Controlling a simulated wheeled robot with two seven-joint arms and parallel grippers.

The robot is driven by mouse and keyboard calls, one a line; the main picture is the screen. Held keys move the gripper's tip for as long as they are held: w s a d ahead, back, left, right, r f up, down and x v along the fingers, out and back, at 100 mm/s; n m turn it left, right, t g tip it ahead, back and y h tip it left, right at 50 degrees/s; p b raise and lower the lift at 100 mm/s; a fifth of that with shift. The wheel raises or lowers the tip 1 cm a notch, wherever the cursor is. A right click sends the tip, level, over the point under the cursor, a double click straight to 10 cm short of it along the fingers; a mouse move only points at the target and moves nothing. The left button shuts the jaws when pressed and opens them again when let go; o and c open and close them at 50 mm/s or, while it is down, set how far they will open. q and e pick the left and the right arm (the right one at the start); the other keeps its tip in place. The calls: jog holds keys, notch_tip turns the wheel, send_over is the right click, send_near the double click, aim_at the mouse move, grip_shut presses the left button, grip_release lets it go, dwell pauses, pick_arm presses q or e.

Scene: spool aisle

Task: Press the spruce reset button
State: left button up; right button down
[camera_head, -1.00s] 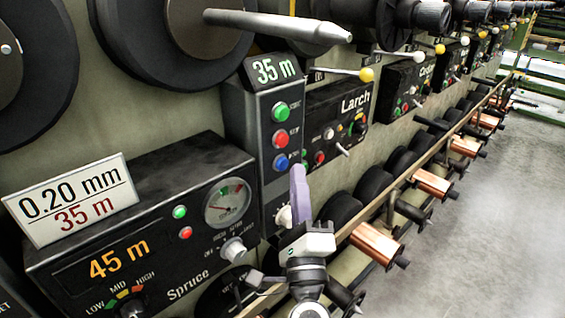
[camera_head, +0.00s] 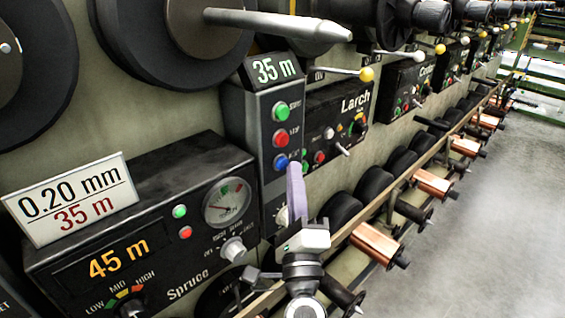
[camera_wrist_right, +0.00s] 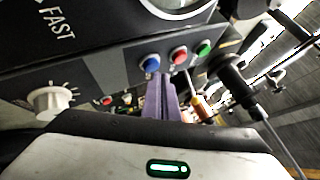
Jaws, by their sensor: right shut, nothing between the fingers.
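A grey upright button box (camera_head: 262,110) stands beside the black Spruce panel (camera_head: 150,245). It carries green, red and blue buttons in a column, and the blue button (camera_head: 281,163) is lowest. The small button labels are hard to read. In the right wrist view the blue button (camera_wrist_right: 150,64) is just above and left of the fingertips. My right gripper (camera_head: 294,168) is shut and empty, its purple fingers pointing up at the box. Its tips look very near the blue button in the head view; contact cannot be told. The fingers (camera_wrist_right: 163,82) also show in the wrist view. My left gripper is out of view.
The box's display (camera_head: 273,69) reads 35 m; the Spruce display (camera_head: 118,258) reads 45 m. A white card (camera_head: 72,200) says 0.20 mm, 35 m. The Larch panel (camera_head: 338,118) is to the right. A rail with spools (camera_head: 376,243) runs below. Floor is clear at right.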

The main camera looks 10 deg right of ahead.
jog(key=shift+w+a, duration=0.2)
jog(key=shift+w, duration=0.2)
dwell(0.8)
jog(key=shift+s, duration=0.1)
jog(key=shift+s+d, duration=0.5)
jog(key=shift+s, duration=0.2)
jog(key=shift+p, duration=0.3)
jog(key=s+d, duration=0.1)
jog(key=s+d+p, duration=0.1)
jog(key=s, duration=0.1)
jog(key=s+d, duration=0.1)
jog(key=s, duration=0.1)
jog(key=shift+d+p, duration=0.15)
jog(key=shift+p, duration=0.15)
